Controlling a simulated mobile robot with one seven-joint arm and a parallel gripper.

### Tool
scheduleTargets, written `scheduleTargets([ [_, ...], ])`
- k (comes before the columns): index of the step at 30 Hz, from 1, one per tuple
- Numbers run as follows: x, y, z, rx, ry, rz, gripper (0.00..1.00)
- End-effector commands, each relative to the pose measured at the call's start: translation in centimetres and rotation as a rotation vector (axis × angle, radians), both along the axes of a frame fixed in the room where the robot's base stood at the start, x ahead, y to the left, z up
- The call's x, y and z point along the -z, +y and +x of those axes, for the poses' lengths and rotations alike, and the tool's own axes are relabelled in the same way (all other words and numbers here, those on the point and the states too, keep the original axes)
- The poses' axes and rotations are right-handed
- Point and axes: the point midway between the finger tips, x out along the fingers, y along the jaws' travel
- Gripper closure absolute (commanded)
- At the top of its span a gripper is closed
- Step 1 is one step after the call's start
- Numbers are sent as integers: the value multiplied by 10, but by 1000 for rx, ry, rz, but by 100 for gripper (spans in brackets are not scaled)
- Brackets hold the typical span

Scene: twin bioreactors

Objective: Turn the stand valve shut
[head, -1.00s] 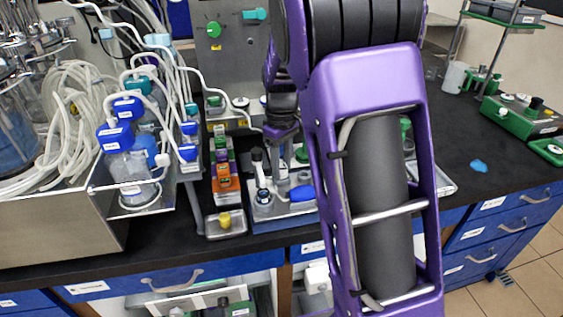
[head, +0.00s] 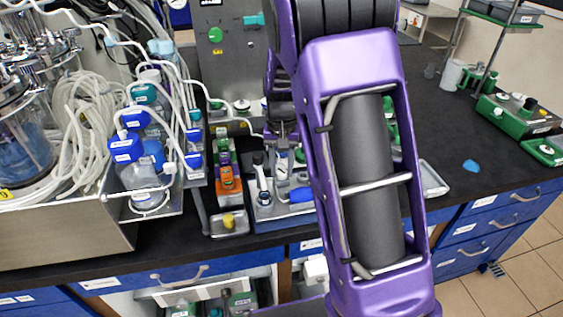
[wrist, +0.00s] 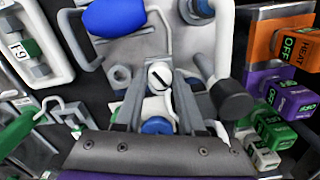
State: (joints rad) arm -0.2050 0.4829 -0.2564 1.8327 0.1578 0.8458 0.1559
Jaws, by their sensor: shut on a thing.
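In the wrist view, a small white round knob with a dark slot line (wrist: 160,76) sits between the fingertips of my gripper (wrist: 159,84). It looks like the valve, on a grey stand part. My gripper's grey fingers are closed in on its two sides. A blue round piece (wrist: 157,125) shows lower between the fingers. In the head view, my gripper (head: 283,140) points down over the back of a blue tray (head: 265,212). My purple arm hides part of that area, and the knob cannot be made out there.
A blue oval handle (wrist: 117,17) and a white pipe with a black end (wrist: 234,100) are close to the fingers. Orange (wrist: 292,45) and purple labelled blocks stand at the right.

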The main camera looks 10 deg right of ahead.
Motion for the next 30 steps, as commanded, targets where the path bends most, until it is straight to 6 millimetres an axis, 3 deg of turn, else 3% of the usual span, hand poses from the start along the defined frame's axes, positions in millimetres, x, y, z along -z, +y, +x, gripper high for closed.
scheduleTargets([
  [15, -2, 0, 0, 400, 1, 0, 100],
  [30, 0, 0, 0, 517, 0, 0, 100],
])
